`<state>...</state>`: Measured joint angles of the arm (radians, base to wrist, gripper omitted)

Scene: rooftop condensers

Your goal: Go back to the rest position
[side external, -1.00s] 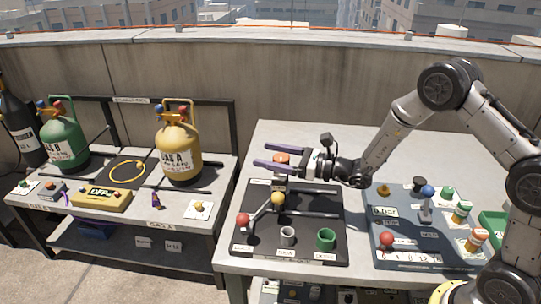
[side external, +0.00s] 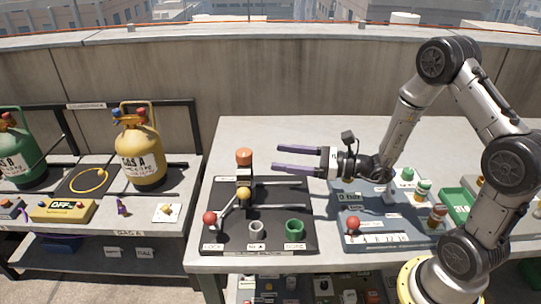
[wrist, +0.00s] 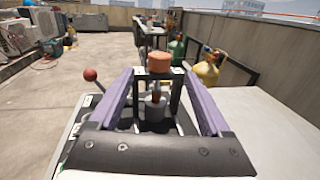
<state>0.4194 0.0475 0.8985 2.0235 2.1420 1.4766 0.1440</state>
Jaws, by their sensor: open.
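My gripper (side external: 296,159) is open and empty, its two purple fingers pointing left above the table. In the wrist view the gripper (wrist: 160,78) frames an upright fixture with an orange-brown cap (wrist: 158,62) beyond the fingertips. In the side view that orange cap (side external: 244,156) stands on the black board (side external: 292,200), left of and apart from the fingers. The rest position is not marked in these views.
The black board holds a red ball knob (side external: 209,218), a yellow ball (side external: 243,193), a grey cup (side external: 256,229) and a green cup (side external: 294,228). A blue-grey panel (side external: 390,241) lies under my arm. Yellow (side external: 140,156) and green (side external: 20,155) cylinders stand left. The back of the table is clear.

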